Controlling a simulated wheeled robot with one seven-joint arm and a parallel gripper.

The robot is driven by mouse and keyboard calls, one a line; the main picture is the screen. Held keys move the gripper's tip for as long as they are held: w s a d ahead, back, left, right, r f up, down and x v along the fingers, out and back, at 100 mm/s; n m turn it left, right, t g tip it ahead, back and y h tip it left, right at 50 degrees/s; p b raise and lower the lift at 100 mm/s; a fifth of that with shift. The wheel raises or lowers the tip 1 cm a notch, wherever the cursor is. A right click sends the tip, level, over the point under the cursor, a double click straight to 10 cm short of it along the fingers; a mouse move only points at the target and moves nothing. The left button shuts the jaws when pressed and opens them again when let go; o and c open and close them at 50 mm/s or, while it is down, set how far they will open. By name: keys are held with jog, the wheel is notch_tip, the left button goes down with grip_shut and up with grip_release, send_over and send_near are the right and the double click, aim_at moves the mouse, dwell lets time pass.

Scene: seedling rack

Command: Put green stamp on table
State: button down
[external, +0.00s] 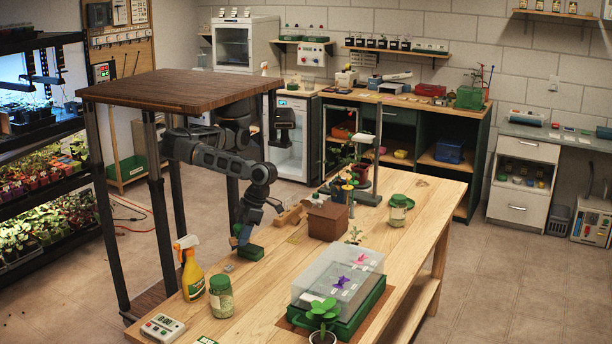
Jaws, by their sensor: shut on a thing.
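My gripper (238,239) is low over the left part of the wooden table (388,222), pointing down. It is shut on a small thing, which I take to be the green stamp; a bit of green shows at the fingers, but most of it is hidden. A flat dark green block (251,252) is on the table right beside the fingertips. At this size I cannot tell whether the held thing touches the block or the table.
A yellow spray bottle (192,275) and a green-lidded jar (221,297) stand in front of my gripper. A clear bin (336,278) is nearer the front. Bare tabletop lies between them.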

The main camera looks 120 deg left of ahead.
jog(key=s+d+f+n+t+b, duration=0.1)
jog(key=s+d+f+n+b, duration=0.2)
jog(key=s, duration=0.7)
jog(key=s+d+f+n+t, duration=0.15)
jog(key=s+n, duration=0.35)
jog(key=s, duration=0.5)
jog(key=b, duration=0.2)
send_over(223, 269)
jog(key=w+d, duration=0.2)
jog(key=shift+h, duration=0.4)
jog(key=f, duration=0.7)
jog(key=shift+d+f, duration=0.2)
jog(key=shift+f, duration=0.15)
jog(key=shift+w+f, duration=0.1)
jog(key=shift+f, duration=1.9)
jog(key=shift+f+b, duration=0.2)
jog(key=shift+b, duration=0.15)
jog(key=c, duration=0.8)
grip_release()
jog(key=shift+o, duration=0.2)
jog(key=shift+r, duration=0.1)
